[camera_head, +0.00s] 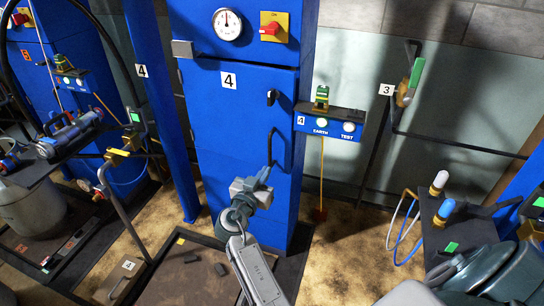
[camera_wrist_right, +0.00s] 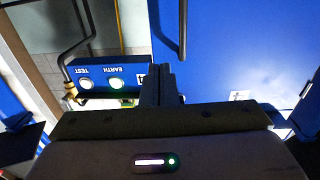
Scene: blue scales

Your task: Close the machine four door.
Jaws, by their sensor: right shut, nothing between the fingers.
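The machine four door (camera_head: 228,125) is the blue panel labelled 4 in the middle of the head view. It has a small dark latch (camera_head: 271,97) and a long dark bar handle (camera_head: 271,150) near its right edge. Whether it stands slightly ajar is hard to tell. My right gripper (camera_head: 264,174) is shut and empty, in front of the door's right part, just below the handle. In the right wrist view the shut fingers (camera_wrist_right: 162,83) point toward the blue door (camera_wrist_right: 225,45), with the bar handle (camera_wrist_right: 182,30) beyond them. My left gripper is not in view.
A blue EARTH/TEST box (camera_head: 330,123) juts out right of the door. A gauge (camera_head: 227,24) and red switch (camera_head: 271,29) sit above it. A blue post (camera_head: 160,110) stands to the left. A dark floor plate (camera_head: 185,275) lies in front.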

